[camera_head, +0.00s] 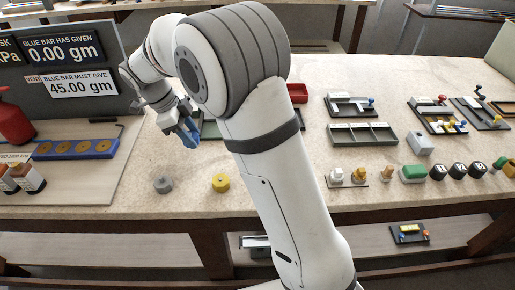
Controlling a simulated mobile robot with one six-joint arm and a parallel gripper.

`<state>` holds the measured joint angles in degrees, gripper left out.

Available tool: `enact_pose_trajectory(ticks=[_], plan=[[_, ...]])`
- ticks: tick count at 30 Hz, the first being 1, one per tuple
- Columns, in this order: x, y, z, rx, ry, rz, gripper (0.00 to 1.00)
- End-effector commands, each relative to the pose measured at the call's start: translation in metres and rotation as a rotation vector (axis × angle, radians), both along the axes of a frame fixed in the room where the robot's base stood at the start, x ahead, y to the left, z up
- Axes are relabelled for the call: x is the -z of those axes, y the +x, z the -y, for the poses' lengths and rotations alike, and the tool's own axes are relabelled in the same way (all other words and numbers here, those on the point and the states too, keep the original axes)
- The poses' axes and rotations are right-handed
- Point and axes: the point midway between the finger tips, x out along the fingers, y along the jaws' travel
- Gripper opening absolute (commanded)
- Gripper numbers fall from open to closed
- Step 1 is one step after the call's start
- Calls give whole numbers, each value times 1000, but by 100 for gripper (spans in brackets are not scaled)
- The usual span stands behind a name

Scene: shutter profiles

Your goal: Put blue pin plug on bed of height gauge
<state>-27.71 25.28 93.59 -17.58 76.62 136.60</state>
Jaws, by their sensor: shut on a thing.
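My gripper (187,129) is over the left part of the bench, pointing down. It is shut on a blue piece (190,140), which I take to be the blue pin plug. The piece hangs below the fingers, above the bench top, and its lower end seems clear of the surface. Its exact shape is too small to tell. I cannot make out a height gauge or its bed for certain; my arm covers the middle of the bench.
A grey round piece (162,185) and a yellow one (221,183) stand in front of the gripper. A blue bar with brass discs (75,149) lies left. A green compartment tray (362,135) and several small parts are at right.

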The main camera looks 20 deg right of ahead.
Motion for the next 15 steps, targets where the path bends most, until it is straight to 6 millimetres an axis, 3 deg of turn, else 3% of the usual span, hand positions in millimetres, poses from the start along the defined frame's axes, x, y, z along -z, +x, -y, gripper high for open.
enact_pose_trajectory(ticks=[4,7,15], plan=[[0,-2,-2,-8,0,0,16],[-1,-5,8,-10,0,0,16],[-2,-20,75,-12,-1,-1,16]])
